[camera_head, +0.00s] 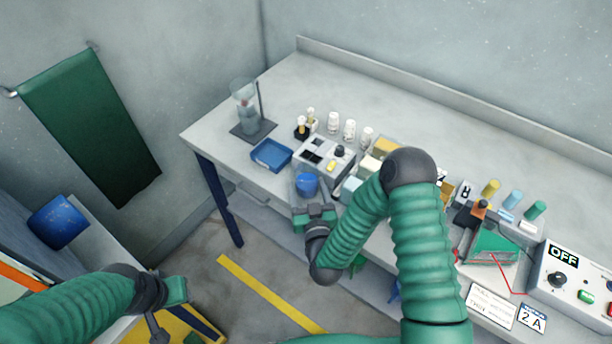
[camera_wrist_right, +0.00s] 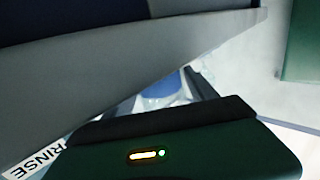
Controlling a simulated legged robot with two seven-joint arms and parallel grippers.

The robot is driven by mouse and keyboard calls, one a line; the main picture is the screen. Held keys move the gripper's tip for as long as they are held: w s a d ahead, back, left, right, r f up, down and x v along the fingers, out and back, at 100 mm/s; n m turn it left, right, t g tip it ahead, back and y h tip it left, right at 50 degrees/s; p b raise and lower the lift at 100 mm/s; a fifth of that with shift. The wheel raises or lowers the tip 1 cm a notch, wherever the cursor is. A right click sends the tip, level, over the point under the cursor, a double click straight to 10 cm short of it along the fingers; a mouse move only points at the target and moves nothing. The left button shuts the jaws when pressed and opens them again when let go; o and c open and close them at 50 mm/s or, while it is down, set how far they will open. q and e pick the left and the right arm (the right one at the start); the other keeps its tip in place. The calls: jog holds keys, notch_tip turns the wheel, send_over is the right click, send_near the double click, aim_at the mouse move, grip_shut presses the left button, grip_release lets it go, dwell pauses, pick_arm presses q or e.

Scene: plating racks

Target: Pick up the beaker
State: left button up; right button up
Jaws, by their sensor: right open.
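A small beaker with blue contents (camera_head: 306,184) is near the front edge of the bench, right of the blue tray. It appears blurred in the right wrist view (camera_wrist_right: 160,85), partly hidden. My right gripper (camera_head: 308,196) is open and reaches toward it from the front, its fingers close around the beaker's sides; I cannot tell if they touch it. My left gripper (camera_head: 177,292) is low at the left, away from the bench, and its jaw opening is unclear.
A tall glass cylinder (camera_head: 244,108) stands on a dark base with a rod. A blue tray (camera_head: 271,155), a block with dark wells (camera_head: 322,154) and several white bottles (camera_head: 349,129) crowd the bench nearby. A control box marked OFF (camera_head: 575,284) is at the right.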

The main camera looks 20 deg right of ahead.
jog(key=shift+w+a+r, duration=0.15)
jog(key=shift+a+r, duration=0.05)
jog(key=shift+a, duration=0.1)
jog(key=shift+w+a+f, duration=0.1)
jog(key=shift+w+a, duration=0.05)
jog(key=shift+a, duration=0.25)
jog(key=c, duration=0.5)
jog(key=shift+c, duration=1.1)
jog(key=shift+s+d, duration=0.2)
jog(key=shift+d, duration=0.4)
jog(key=c, duration=0.6)
jog(key=shift+o, duration=0.2)
jog(key=shift+a+r, duration=0.2)
notch_tip(320, 180, up, 10)
jog(key=shift+f+p, duration=0.2)
jog(key=shift+p, duration=0.35)
